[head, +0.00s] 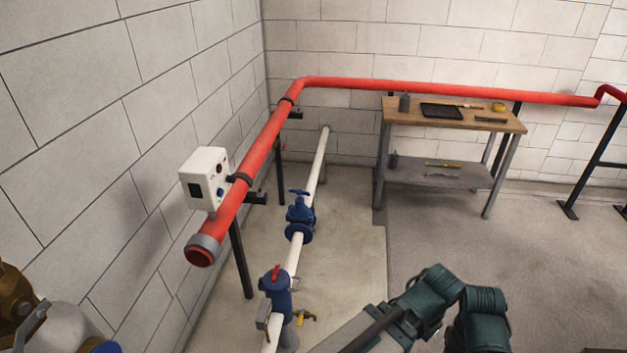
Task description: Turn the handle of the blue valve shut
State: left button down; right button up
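The blue valve (299,222) sits on a white pipe that runs along the floor near the left wall. Its blue handle (299,192) is on top. I cannot tell from here how far the handle is turned. A second blue fitting (276,294) with a small red lever stands nearer to me on the same pipe. Dark green joints and a grey link of one of my arms show at the bottom, right of centre, apart from the valve. Neither gripper shows in this view.
A thick red pipe (350,84) runs above and left of the valve, on black supports. A white control box (205,178) hangs beside it. A yellow-handled tap (306,317) is by the nearer fitting. A workbench (510,124) stands at the back; the floor before it is clear.

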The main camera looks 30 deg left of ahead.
aim_at(299, 191)
jog(key=i+u, duration=0.25)
jog(key=u, duration=1.1)
jog(key=i+l+z, duration=0.1)
jog(key=i+l, duration=0.25)
jog(key=i+l+z, duration=0.1)
jog(key=i+l, duration=0.2)
jog(key=i, duration=0.25)
jog(key=i+l+z, duration=0.1)
jog(key=i+l, duration=0.2)
jog(key=i, duration=0.2)
jog(key=i+l, duration=0.25)
jog(key=i, duration=0.2)
jog(key=l+z, duration=0.05)
